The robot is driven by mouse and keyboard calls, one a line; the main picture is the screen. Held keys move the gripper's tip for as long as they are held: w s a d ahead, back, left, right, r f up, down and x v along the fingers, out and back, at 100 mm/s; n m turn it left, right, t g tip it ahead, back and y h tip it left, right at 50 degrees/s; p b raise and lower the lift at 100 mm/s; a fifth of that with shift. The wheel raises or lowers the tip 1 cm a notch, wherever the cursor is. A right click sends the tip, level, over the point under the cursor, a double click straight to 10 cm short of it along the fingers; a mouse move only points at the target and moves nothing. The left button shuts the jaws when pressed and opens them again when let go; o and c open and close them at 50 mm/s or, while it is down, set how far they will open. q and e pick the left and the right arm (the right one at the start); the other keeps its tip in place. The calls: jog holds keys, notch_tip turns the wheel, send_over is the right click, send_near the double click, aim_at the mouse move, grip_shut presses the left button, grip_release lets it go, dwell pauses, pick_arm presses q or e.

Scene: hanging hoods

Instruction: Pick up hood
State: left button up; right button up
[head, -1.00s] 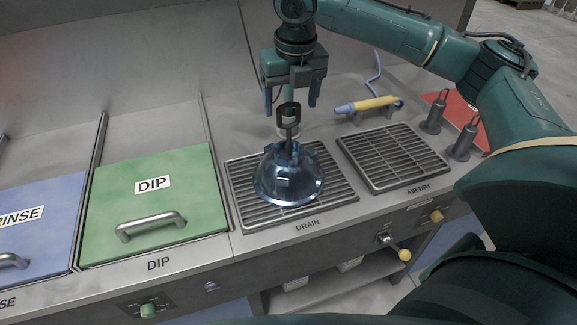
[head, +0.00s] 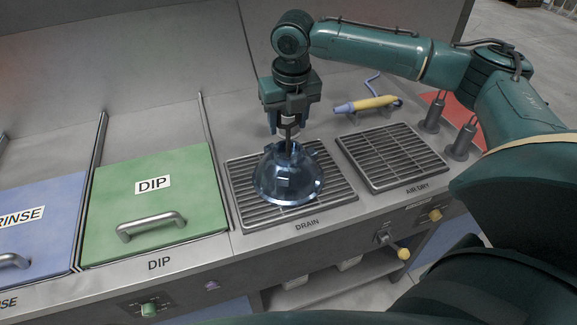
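The hood (head: 287,177) is a shiny blue-grey metal dome with a dark upright stem on top. It sits on the DRAIN grate (head: 248,207) in the middle of the head view. My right gripper (head: 288,130) points down at the top of the stem, with a finger on each side of it. The stem's upper end is hidden between the fingers, and I cannot tell whether they are apart or closed on it. My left gripper is not in view.
The AIR DRY grate (head: 392,160) to the right is empty. A green DIP lid (head: 152,205) and a blue RINSE lid (head: 38,225) lie to the left, both closed. A yellow and blue nozzle tool (head: 366,104) and two dark posts (head: 462,142) stand behind and right.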

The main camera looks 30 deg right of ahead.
grip_shut()
dwell(0.3)
jog(key=shift+r, duration=0.1)
